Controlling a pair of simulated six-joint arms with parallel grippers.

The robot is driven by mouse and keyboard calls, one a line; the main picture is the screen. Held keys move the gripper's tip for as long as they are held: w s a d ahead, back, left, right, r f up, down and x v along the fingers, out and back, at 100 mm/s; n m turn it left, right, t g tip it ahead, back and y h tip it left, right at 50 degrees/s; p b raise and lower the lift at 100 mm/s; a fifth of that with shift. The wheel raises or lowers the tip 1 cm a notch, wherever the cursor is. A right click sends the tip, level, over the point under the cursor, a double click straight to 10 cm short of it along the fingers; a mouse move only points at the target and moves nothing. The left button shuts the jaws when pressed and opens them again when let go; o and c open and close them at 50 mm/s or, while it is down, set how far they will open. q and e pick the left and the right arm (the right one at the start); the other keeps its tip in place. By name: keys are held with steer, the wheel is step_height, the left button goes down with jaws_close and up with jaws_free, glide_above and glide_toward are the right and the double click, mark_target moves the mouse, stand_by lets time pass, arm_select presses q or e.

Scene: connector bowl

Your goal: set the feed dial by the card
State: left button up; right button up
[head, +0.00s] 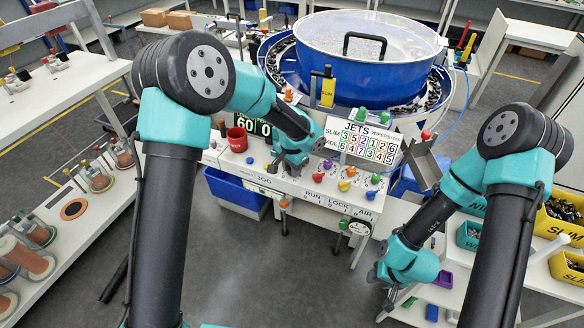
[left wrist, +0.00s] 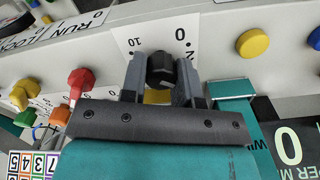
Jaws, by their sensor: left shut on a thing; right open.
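The feed dial (left wrist: 160,72) is a black knob in front of a white scale plate (left wrist: 182,36) with the figures 0, 2 and 10, in the left wrist view. My left gripper (left wrist: 160,84) is shut on it, one finger on each side. In the head view my left gripper (head: 291,170) is at the front of the console and hides the dial. The card (head: 362,143) stands on the console, headed JETS and WIPERS, with rows SLIM and WIDE of coloured-framed figures. My right gripper (head: 380,277) is open, low at the right, away from the console.
A big blue bowl (head: 368,68) stands behind the console. Coloured knobs (head: 350,170) and RUN, LOCK and AIR labels are right of my left gripper. Yellow bins (head: 558,226) stand at the right.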

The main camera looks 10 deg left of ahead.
arm_select(q)
steer(key=m, duration=0.4)
steer(key=shift+m, duration=0.3)
steer(key=m, duration=0.3)
steer(key=shift+s+m, duration=0.1)
steer(key=shift+m, duration=0.2)
steer(key=m, duration=0.3)
steer(key=shift+m, duration=0.3)
steer(key=shift+s+m, duration=0.15)
steer(key=shift+m, duration=1.85)
steer(key=o, duration=0.9)
